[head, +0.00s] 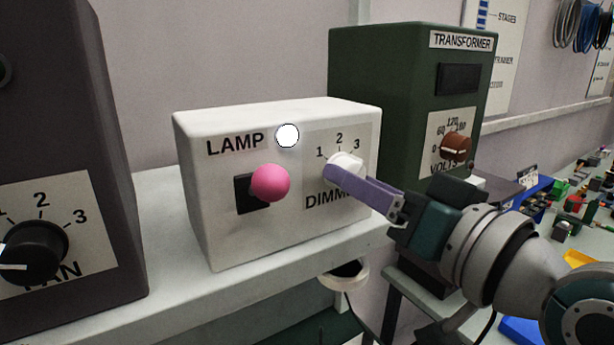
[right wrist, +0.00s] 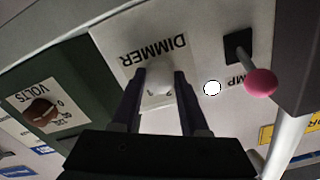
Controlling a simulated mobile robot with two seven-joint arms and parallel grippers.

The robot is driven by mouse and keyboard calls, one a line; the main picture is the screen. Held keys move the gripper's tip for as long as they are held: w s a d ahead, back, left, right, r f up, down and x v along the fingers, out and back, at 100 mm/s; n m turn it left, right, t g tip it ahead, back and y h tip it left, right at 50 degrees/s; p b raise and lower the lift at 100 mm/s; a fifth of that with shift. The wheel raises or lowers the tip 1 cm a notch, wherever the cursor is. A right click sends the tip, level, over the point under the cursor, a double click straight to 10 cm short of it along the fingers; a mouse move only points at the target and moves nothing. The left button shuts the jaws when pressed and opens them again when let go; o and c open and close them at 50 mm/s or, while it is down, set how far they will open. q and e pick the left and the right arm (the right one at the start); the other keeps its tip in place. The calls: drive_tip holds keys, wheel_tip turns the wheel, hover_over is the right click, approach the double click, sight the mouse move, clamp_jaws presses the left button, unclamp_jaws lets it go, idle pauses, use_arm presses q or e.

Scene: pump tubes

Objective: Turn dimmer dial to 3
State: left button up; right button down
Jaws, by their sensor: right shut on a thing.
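The white dimmer dial (head: 349,162) is on the front of the white lamp box (head: 225,235), below the printed numbers 1, 2 and 3. It also shows in the right wrist view (right wrist: 159,80). My right gripper (head: 336,172) comes in from the right and is shut on the dial, with one purple finger on each side of it in the right wrist view (right wrist: 158,88). The fingers cover part of the dial and of the word DIMMER. I cannot tell which number the dial points to. My left gripper is not in view.
A pink-knobbed lamp switch (head: 270,183) and a round white light (head: 288,135) are left of the dial. A green transformer (head: 385,70) with a brown volts dial (head: 455,147) stands behind right. A dark fan box (head: 75,120) stands at left on the pale shelf (head: 165,300).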

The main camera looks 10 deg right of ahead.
drive_tip(key=shift+m, duration=0.8)
drive_tip(key=shift+c, duration=2.1)
unclamp_jaws()
drive_tip(key=b+v, duration=0.4)
drive_tip(key=v, duration=0.6)
